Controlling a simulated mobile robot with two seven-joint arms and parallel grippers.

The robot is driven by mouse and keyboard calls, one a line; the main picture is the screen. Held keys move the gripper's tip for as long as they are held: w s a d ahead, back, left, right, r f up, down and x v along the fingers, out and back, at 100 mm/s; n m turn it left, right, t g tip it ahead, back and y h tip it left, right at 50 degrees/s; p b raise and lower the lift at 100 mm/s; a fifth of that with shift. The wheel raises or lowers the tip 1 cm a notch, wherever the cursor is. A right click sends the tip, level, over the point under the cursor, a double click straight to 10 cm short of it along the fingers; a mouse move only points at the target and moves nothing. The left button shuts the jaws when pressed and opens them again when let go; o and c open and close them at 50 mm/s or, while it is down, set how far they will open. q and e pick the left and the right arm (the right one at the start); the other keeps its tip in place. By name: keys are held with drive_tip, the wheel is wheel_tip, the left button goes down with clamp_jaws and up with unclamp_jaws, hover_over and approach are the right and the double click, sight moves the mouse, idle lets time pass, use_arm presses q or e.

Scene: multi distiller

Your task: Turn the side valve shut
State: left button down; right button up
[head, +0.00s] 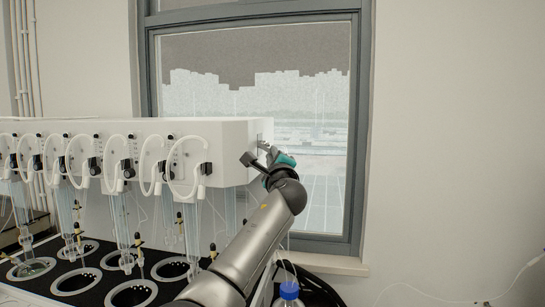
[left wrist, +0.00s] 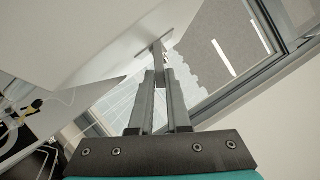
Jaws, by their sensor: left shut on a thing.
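The side valve (head: 260,138) is a small metal fitting on the right end face of the white distiller (head: 225,140). In the left wrist view the valve (left wrist: 157,48) shows as a grey lever or stem on a flat plate. My left gripper (head: 264,147) reaches up to it from the lower right. In the left wrist view its two fingers (left wrist: 159,75) are closed around the valve's handle, one on each side. The part between the fingers is partly hidden, and the valve's exact angle is hard to tell. My right gripper is not in view.
White looped tubes (head: 183,178) and black knobs line the distiller's front. Several round heating wells (head: 131,294) sit in the black bench top below. A blue-capped bottle (head: 289,292) stands beside my arm. A window (head: 310,110) lies behind; the right wall is clear.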

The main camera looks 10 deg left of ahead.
use_arm(q)
drive_tip(key=m, duration=0.2)
drive_tip(key=a+f+m+t+h, duration=0.1)
drive_tip(key=m, duration=0.1)
drive_tip(key=m+t+h+p, duration=0.1)
drive_tip(key=m, duration=0.2)
drive_tip(key=shift+a+f, duration=0.2)
drive_tip(key=shift+f, duration=0.05)
drive_tip(key=c, duration=0.9)
unclamp_jaws()
